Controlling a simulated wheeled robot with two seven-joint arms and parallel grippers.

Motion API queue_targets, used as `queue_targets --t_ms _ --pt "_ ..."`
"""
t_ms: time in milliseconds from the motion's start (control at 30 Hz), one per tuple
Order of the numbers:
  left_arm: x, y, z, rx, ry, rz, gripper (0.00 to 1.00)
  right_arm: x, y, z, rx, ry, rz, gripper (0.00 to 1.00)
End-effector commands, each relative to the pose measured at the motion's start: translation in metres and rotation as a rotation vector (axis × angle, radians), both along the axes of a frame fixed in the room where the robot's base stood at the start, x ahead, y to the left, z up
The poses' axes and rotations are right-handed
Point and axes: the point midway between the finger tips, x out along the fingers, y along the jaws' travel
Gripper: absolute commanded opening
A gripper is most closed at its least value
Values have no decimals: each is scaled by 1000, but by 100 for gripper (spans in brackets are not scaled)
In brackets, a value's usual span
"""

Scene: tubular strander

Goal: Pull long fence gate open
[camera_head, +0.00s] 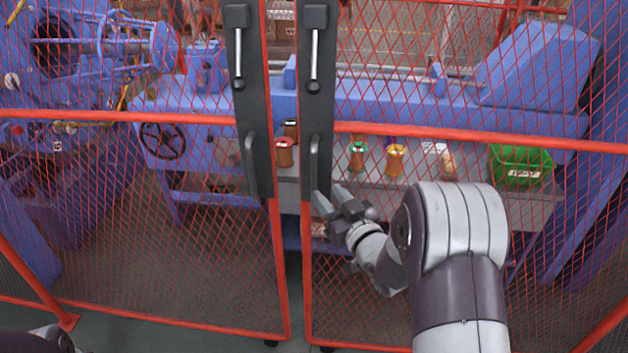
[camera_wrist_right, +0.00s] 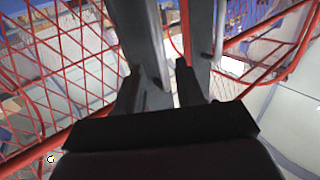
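Two red mesh fence gates meet at the middle of the head view, the left gate (camera_head: 140,117) and the right gate (camera_head: 480,139). A narrow gap shows between their frames. Each has a dark post plate with a handle: the left handle (camera_head: 250,160) and the right handle (camera_head: 313,160). My right gripper (camera_head: 334,201) is at the lower end of the right handle, close to the plate. In the right wrist view its dark fingers (camera_wrist_right: 160,90) are apart, with grey metal between and beyond them. Firm contact cannot be made out. My left gripper does not show.
Behind the mesh stands a blue machine (camera_head: 390,110) with several coloured spools and a green crate (camera_head: 521,165) on its ledge. A red brace (camera_head: 40,285) slants to the floor at left. Dark floor shows under the gates.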

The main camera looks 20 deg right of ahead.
Motion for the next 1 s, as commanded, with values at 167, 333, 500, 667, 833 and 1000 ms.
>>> queue_targets --t_ms 167,333,500,667,833,1000 --pt "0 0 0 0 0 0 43 46 3 -1 -1 1 2 38" --pt "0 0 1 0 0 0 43 69 3 -1 -1 2 0 38" --pt "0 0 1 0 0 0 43 78 3 0 -1 1 -1 38" --pt "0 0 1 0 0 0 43 79 3 0 -1 2 -2 38" --pt "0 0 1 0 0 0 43 79 3 -1 -1 2 -2 8" --pt "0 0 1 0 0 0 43 78 3 -1 -1 2 -2 0"
